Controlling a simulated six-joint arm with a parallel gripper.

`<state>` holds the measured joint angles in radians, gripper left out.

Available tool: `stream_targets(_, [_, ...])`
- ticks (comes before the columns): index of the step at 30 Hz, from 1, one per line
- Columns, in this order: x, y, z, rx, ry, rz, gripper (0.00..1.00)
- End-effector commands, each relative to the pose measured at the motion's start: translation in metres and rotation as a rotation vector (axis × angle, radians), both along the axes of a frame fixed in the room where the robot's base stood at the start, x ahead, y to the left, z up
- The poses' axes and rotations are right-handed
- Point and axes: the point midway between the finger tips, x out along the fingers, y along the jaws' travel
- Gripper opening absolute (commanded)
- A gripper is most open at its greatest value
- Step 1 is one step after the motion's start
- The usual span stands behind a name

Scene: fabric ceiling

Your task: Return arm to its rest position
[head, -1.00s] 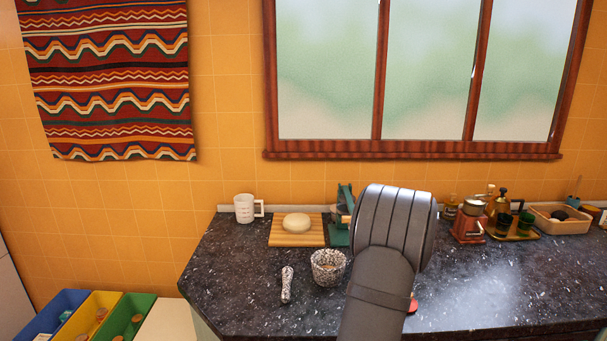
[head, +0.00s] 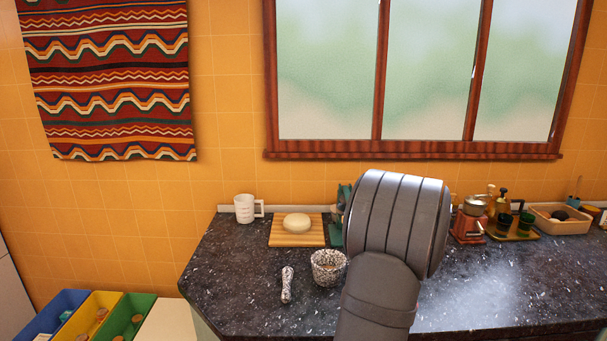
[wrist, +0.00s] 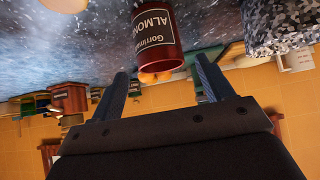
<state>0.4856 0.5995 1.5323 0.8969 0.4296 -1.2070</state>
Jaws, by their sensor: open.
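My gripper (wrist: 161,66) shows in the wrist view with its two dark fingers spread wide and nothing clamped between them. A dark red can (wrist: 160,52) with an almond label appears between and beyond the fingertips; that view is upside down, with the counter at the top. In the head view my own arm fills the lower middle and hides the gripper and the can.
Behind are a white jug (head: 244,208), dough (head: 297,223) on a wooden board (head: 284,241), and a red grinder (head: 468,226). Front right counter is clear.

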Motion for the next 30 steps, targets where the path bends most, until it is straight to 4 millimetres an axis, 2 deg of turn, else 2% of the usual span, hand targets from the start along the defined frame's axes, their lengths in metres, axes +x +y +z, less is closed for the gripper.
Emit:
stream_targets(9, [-0.037,0.000,0.037,-0.001,-0.001,0.000,0.73])
stream_targets(12, [-0.021,0.001,0.019,0.002,0.003,0.001,0.73])
stream_targets(30, [0.050,0.000,-0.051,0.000,0.003,0.001,0.73])
